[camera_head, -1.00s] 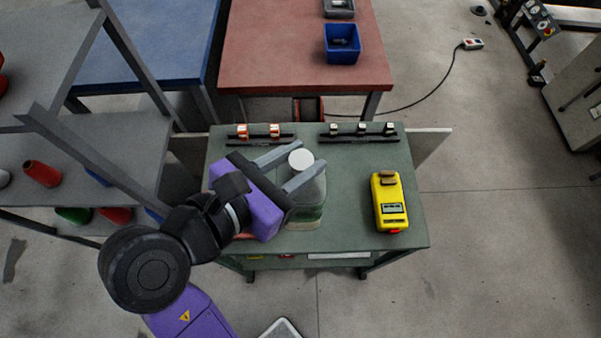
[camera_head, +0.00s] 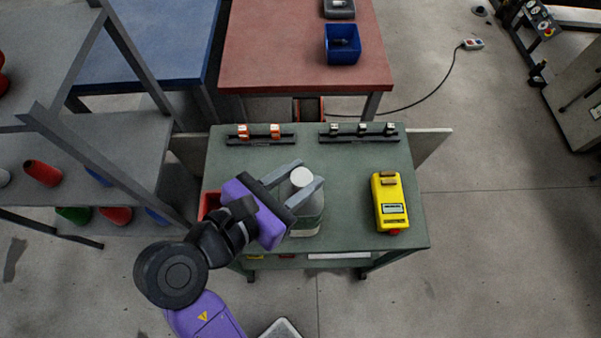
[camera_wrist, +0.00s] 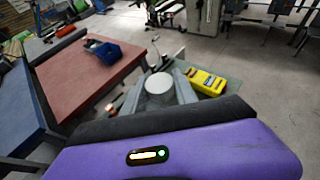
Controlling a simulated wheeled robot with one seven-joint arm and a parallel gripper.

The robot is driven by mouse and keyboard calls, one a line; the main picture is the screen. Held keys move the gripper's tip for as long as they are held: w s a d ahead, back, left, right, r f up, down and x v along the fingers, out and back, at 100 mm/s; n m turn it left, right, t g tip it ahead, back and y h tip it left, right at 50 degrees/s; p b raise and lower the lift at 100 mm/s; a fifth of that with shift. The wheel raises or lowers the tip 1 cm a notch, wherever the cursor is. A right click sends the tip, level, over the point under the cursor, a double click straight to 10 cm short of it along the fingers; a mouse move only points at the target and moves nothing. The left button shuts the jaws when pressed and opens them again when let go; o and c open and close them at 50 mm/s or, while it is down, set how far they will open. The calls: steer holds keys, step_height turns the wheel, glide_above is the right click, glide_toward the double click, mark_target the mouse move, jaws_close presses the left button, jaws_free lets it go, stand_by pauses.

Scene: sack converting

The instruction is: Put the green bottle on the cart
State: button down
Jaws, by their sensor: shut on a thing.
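The green bottle (camera_head: 308,213) is a clear bottle with a greenish lower part and a white cap. It stands roughly upright over the front middle of the green cart top (camera_head: 350,160); I cannot tell whether its base touches. My gripper (camera_head: 306,183) is shut on the bottle, one finger on each side below the cap. In the wrist view, the white cap (camera_wrist: 159,84) shows between the fingers, and the body below is mostly hidden. My purple gripper body covers part of the cart's front left.
A yellow device (camera_head: 389,203) lies to the right on the cart. Two black racks with small parts (camera_head: 260,136) (camera_head: 358,134) line its back edge. A red bin (camera_head: 207,204) shows at its left edge. Grey shelving (camera_head: 90,150) stands left; a red table (camera_head: 300,60) stands behind.

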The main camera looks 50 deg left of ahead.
steer(key=c, duration=1)
jaws_free()
steer(key=shift+o, duration=0.2)
steer(key=shift+s+r, duration=0.25)
steer(key=shift+s, duration=0.1)
steer(key=a+v, duration=0.1)
steer(key=v, duration=1)
steer(key=shift+d+b, duration=0.45)
steer(key=shift+d, duration=0.05)
steer(key=shift+s, duration=0.1)
